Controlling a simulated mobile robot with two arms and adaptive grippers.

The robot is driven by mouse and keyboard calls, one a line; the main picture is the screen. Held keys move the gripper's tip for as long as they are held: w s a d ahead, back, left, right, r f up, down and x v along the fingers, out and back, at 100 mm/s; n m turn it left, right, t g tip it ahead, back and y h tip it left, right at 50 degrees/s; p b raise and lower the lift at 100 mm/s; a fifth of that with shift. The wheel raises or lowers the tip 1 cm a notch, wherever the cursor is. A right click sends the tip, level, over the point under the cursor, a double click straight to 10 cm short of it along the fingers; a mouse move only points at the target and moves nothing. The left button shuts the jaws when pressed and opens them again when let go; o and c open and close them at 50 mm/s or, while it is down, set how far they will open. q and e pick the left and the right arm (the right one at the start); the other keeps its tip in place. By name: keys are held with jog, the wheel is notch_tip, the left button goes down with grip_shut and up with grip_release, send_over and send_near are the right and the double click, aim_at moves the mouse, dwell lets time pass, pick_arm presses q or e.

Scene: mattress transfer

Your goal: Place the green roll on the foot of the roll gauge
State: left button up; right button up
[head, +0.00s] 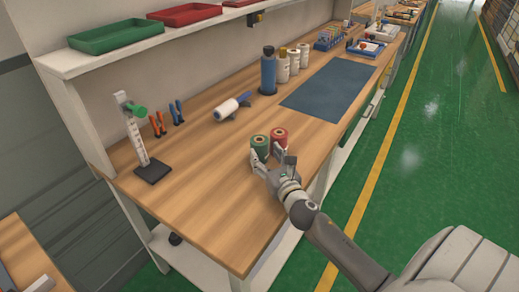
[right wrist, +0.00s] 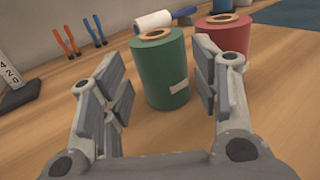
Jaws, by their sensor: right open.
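The green roll (head: 260,144) stands upright on the wooden workbench, left of the red roll (head: 280,136). My right gripper (head: 266,156) is open at the near side of the green roll. In the right wrist view the green roll (right wrist: 164,72) stands ahead between the spread fingers (right wrist: 158,62), nearer the right finger; I cannot tell whether either finger touches it. The roll gauge (head: 136,132), a white upright scale with a green knob, stands at the bench's left end on a flat dark foot (head: 153,172), which is bare. My left gripper is not in view.
The red roll (right wrist: 222,36) stands close behind the right finger. The bench between green roll and gauge foot is clear. A shelf with trays (head: 118,34) overhangs the back.

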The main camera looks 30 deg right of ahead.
aim_at(263, 146)
jog(key=w, duration=0.3)
jog(key=shift+w+d, duration=0.1)
jog(key=shift+d, duration=0.2)
jog(key=shift+c, duration=0.6)
jog(key=c, duration=0.8)
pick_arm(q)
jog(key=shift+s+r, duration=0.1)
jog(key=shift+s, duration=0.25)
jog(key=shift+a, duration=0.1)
pick_arm(e)
jog(key=shift+r, duration=0.15)
jog(key=shift+r+p, duration=0.35)
jog(key=shift+r, duration=0.6)
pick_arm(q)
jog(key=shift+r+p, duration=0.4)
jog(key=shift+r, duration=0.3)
pick_arm(e)
jog(key=s+r, duration=0.3)
jog(key=s, duration=0.1)
jog(key=s+r, duration=0.4)
jog(key=s, duration=0.1)
jog(key=s+a+r, duration=0.1)
jog(key=s+r, duration=0.3)
jog(key=s, duration=0.1)
